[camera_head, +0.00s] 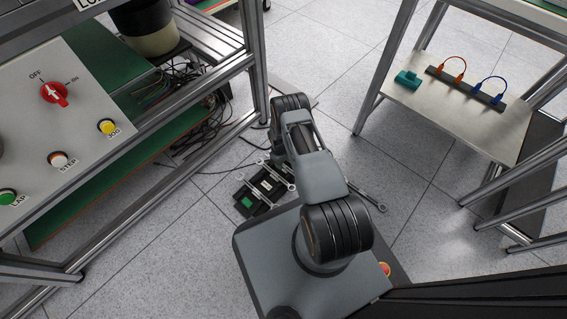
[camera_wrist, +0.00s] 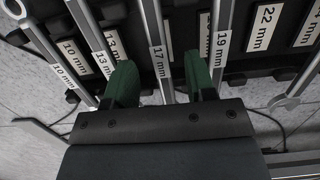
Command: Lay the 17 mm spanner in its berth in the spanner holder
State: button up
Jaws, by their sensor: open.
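The dark spanner holder (camera_head: 262,189) sits low beside my base in the head view, partly hidden by my arm. In the wrist view the 17 mm spanner (camera_wrist: 154,35), with its white label, lies lengthwise along the holder between the 13 mm and 19 mm spanners. A holder label shows partly behind it. My gripper (camera_wrist: 160,82) is open, its green fingers on either side of the 17 mm spanner with gaps between. I cannot tell how deep the spanner sits. The gripper is hidden in the head view.
The 10 mm (camera_wrist: 43,47), 13 mm (camera_wrist: 88,32) and 19 mm (camera_wrist: 221,35) spanners flank it. The 22 mm label (camera_wrist: 265,26) is uncovered. Another spanner (camera_wrist: 298,84) lies at the right. A control bench (camera_head: 110,110) stands left and a low shelf (camera_head: 460,112) right.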

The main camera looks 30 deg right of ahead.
notch_tip(320, 180, up, 12)
jog(key=w+p, duration=0.1)
jog(key=p, duration=0.3)
jog(key=shift+w+a+p, duration=0.35)
jog(key=shift+r, duration=0.15)
jog(key=a+r+m+t+p, duration=0.3)
jog(key=r+p, duration=1.4)
jog(key=r, duration=2.9)
jog(key=s+a+r+p, duration=0.2)
jog(key=s+r+p, duration=0.4)
jog(key=r, duration=0.6)
jog(key=s+a+r+m+t+p, duration=0.1)
jog(key=s+a+r+p, duration=0.1)
jog(key=s+r+p, duration=0.5)
jog(key=s+a+r+t+p, duration=0.1)
jog(key=s+r+p, duration=0.5)
jog(key=r, duration=1.1)
jog(key=shift+s+a+y, duration=0.4)
jog(key=shift+s+a, duration=0.25)
jog(key=shift+s, duration=0.3)
